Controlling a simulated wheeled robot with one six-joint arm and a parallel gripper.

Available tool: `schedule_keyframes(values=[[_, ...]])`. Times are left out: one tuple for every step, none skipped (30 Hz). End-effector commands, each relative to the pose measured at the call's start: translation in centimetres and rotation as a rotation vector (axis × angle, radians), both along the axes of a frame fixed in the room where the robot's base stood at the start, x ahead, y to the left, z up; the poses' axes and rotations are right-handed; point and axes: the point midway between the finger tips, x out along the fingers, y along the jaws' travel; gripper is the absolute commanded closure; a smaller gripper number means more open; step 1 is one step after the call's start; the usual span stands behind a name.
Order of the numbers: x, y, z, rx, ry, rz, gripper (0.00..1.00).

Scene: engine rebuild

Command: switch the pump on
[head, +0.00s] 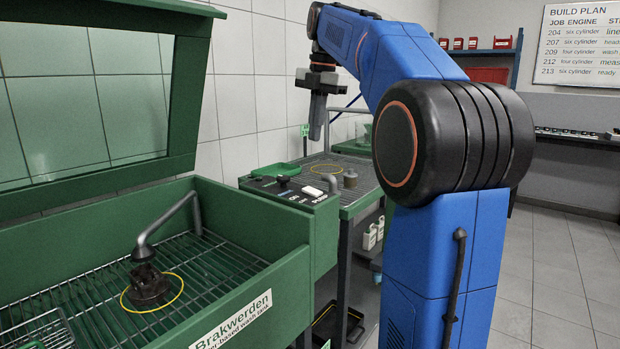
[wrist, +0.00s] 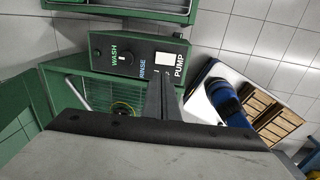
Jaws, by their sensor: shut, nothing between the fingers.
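The green parts washer (head: 273,210) has a black control panel at its right end. On it sit a dark WASH/RINSE knob (head: 283,180) and the white pump switch (head: 313,191). The wrist view shows the switch (wrist: 163,58) beside the PUMP lettering, with the knob (wrist: 125,57) to its left. I cannot tell which way the switch is set. My gripper (head: 317,137) is shut and empty, pointing down in the air well above the panel. In the wrist view its dark fingers (wrist: 160,84) appear just below the switch, apart from it.
The washer's lid (head: 95,90) stands open. A bent spout (head: 168,222) and a dark part (head: 149,284) inside a yellow ring are in the basin. The air above the panel looks free.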

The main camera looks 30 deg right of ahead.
Motion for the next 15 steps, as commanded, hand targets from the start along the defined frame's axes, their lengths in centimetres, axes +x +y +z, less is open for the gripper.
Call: schedule_keyframes(values=[[0.13,-0.17,0.12,-0.001,0.000,0.011,1.00],[0.18,-0.21,0.18,-0.001,0.000,0.016,1.00],[0.22,-0.24,0.21,-0.002,0.000,0.020,1.00],[0.23,-0.26,0.22,-0.002,0.000,0.021,1.00],[0.24,-0.26,0.22,-0.001,0.001,0.022,1.00],[0.22,-0.25,0.22,-0.001,0.001,0.022,1.00],[0.22,-0.24,0.21,-0.001,0.001,0.022,1.00],[0.22,-0.24,0.21,-0.001,0.001,0.022,1.00],[0.21,-0.24,0.21,-0.001,0.001,0.021,1.00],[0.21,-0.23,0.20,-0.001,0.001,0.021,1.00],[0.21,-0.23,0.20,-0.001,0.001,0.021,1.00],[0.21,-0.23,0.18,-0.001,0.001,0.021,1.00],[0.22,-0.22,0.13,-0.001,0.001,0.021,1.00],[0.22,-0.22,0.04,-0.001,0.001,0.021,1.00],[0.23,-0.21,-0.14,-0.001,0.002,0.021,1.00]])
